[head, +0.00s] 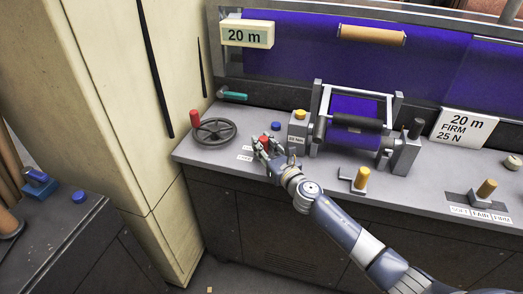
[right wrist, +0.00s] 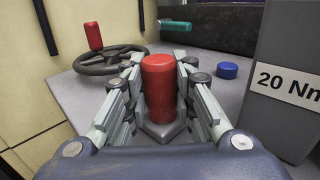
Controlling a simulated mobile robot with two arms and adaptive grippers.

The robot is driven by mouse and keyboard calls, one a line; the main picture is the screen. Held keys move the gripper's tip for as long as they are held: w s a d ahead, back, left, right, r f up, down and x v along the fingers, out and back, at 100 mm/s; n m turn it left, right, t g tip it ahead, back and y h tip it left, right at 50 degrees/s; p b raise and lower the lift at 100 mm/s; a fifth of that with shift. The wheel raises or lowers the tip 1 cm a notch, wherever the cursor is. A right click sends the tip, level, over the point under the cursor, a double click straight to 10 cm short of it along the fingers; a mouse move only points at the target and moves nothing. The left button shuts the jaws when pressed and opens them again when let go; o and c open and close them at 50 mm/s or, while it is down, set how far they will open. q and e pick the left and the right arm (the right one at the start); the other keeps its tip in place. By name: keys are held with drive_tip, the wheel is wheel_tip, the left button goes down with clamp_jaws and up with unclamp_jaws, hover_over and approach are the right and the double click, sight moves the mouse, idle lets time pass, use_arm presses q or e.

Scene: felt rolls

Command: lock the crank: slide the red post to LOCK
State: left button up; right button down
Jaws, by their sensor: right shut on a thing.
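The red post (right wrist: 159,88) stands upright between the fingers of my right gripper (right wrist: 160,92) in the right wrist view. In the head view only its red top (head: 264,140) shows, within my right gripper (head: 266,148). The gripper is shut on the post. The crank is a dark handwheel (head: 213,131) with a red handle (head: 195,118), left of the post; the wheel also shows in the right wrist view (right wrist: 110,60). White labels (head: 245,155) lie beside the post, partly hidden and too small to read surely. My left gripper is not in view.
A blue button (head: 276,126) and a yellow-topped block (head: 299,115) stand just right of the post. A roller frame with purple felt (head: 352,105) is further right. A teal lever (head: 233,95) is behind the wheel. A cream cabinet (head: 110,80) borders the left side.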

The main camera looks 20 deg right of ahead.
drive_tip(key=shift+w+d+f+b, duration=0.1)
drive_tip(key=shift+w+d+b, duration=0.1)
drive_tip(key=shift+w+d, duration=0.3)
drive_tip(key=shift+w+d+b, duration=0.15)
drive_tip(key=shift+w+d, duration=0.15)
drive_tip(key=shift+w, duration=0.4)
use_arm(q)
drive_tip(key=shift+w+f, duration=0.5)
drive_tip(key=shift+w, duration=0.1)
use_arm(e)
drive_tip(key=shift+w+d+r, duration=0.1)
drive_tip(key=shift+d+r, duration=0.05)
drive_tip(key=shift+r, duration=0.05)
drive_tip(key=c, duration=1.5)
unclamp_jaws()
drive_tip(key=shift+o, duration=1)
drive_tip(key=shift+w+f, duration=0.1)
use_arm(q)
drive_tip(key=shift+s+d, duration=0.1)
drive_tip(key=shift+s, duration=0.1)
use_arm(e)
wheel_tip(320, 180, up, 10)
drive_tip(key=shift+f, duration=0.1)
